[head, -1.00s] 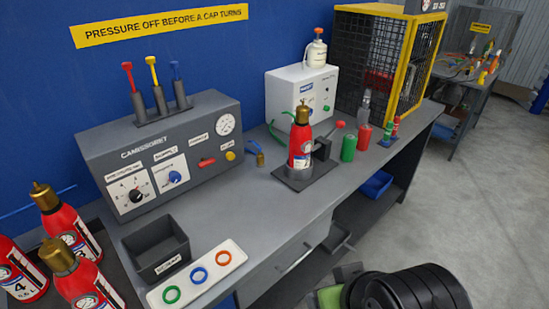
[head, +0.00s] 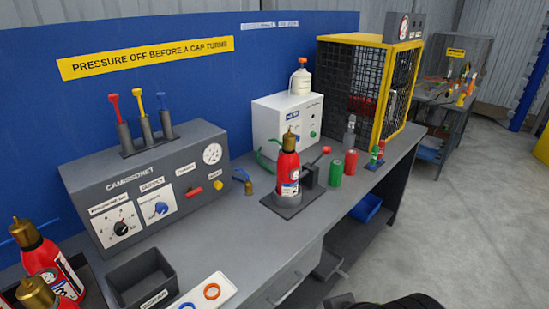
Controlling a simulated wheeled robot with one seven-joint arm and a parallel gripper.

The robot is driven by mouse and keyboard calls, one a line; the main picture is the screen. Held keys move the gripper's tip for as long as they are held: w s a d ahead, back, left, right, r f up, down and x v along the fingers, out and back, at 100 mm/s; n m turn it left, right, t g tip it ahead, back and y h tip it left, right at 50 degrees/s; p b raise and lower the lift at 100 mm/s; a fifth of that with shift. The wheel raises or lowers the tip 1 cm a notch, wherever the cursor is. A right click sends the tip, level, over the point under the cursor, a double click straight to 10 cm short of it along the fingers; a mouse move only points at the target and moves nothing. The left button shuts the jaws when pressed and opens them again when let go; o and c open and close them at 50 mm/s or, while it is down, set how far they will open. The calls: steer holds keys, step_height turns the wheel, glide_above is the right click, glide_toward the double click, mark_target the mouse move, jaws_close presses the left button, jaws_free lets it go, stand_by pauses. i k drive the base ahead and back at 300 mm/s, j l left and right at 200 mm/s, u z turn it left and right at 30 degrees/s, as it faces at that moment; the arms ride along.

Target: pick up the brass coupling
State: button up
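A small brass coupling (head: 249,188) sits at the end of a short blue hose (head: 240,174) on the bench top, just right of the grey control panel (head: 150,190). It is small in the head view, and its exact shape is hard to tell. Nothing holds it. Brass caps also top the red extinguishers, one of which (head: 288,168) stands in a dark holder to the right of the coupling. Dark rounded parts of my arm show at the bottom edge. My gripper's fingers are not in view.
A white box (head: 285,125) stands behind the coupling. Green and red cylinders (head: 335,173) and a yellow-framed mesh cage (head: 375,90) are further right. A black bin (head: 140,280), a ring tray (head: 222,292) and more extinguishers (head: 50,265) crowd the near left. Bare bench lies before the coupling.

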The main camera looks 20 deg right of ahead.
mark_target(248, 184)
steer(key=i+l+u, duration=0.2)
steer(key=l+u, duration=0.25)
steer(key=i+l+u, duration=0.2)
steer(key=u, duration=0.3)
steer(key=l+u, duration=1.4)
steer(key=k, duration=0.05)
